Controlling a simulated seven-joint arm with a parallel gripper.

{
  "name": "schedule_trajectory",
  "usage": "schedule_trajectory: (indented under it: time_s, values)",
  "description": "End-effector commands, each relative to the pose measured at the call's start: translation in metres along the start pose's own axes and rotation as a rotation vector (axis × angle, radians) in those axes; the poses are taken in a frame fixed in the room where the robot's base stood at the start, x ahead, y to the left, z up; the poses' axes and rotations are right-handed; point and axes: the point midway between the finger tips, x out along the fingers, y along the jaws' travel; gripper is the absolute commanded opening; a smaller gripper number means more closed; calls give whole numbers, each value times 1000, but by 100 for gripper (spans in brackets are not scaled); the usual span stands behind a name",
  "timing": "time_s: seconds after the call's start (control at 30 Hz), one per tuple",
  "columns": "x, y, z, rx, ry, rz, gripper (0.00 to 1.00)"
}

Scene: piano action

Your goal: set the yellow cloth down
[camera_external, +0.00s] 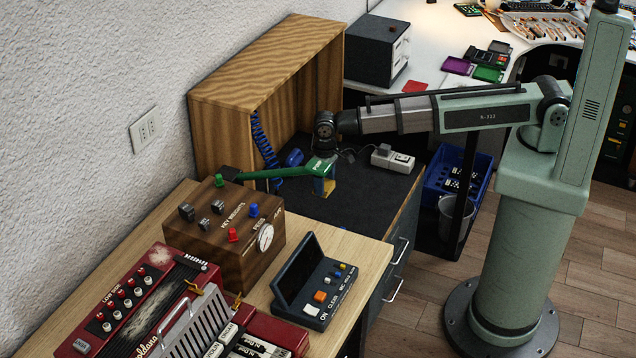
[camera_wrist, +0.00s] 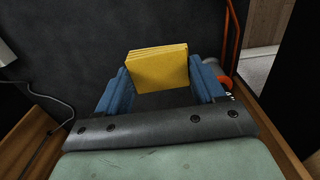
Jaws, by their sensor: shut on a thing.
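The yellow cloth is a folded, layered block; it shows in the wrist view (camera_wrist: 157,68) between the two blue fingers of my gripper (camera_wrist: 160,84). My gripper is shut on it from both sides. In the external view my gripper (camera_external: 324,186) hangs at the end of the arm over the dark work surface (camera_external: 365,210), and a small yellow patch of the cloth (camera_external: 329,187) shows at the fingers. The cloth is close over the dark surface; I cannot tell whether it touches.
A wooden cabinet (camera_external: 262,62) stands behind, with a blue coiled hose (camera_external: 264,145) beside it. A white power strip (camera_external: 393,159) lies to the right. A wooden control box (camera_external: 222,232) stands front left. Dark surface around my gripper is mostly clear.

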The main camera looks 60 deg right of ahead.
Motion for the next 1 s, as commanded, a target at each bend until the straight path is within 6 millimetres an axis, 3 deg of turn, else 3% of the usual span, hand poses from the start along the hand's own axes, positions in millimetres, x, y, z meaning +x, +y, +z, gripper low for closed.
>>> schedule_trajectory:
  time_s: [0.1,0.47,0.8,1.0]
  values:
    - [20,0,0,0,-1,1,40]
    - [48,0,0,0,0,0,40]
    - [95,0,-1,0,0,0,40]
    - [106,0,0,0,0,0,40]
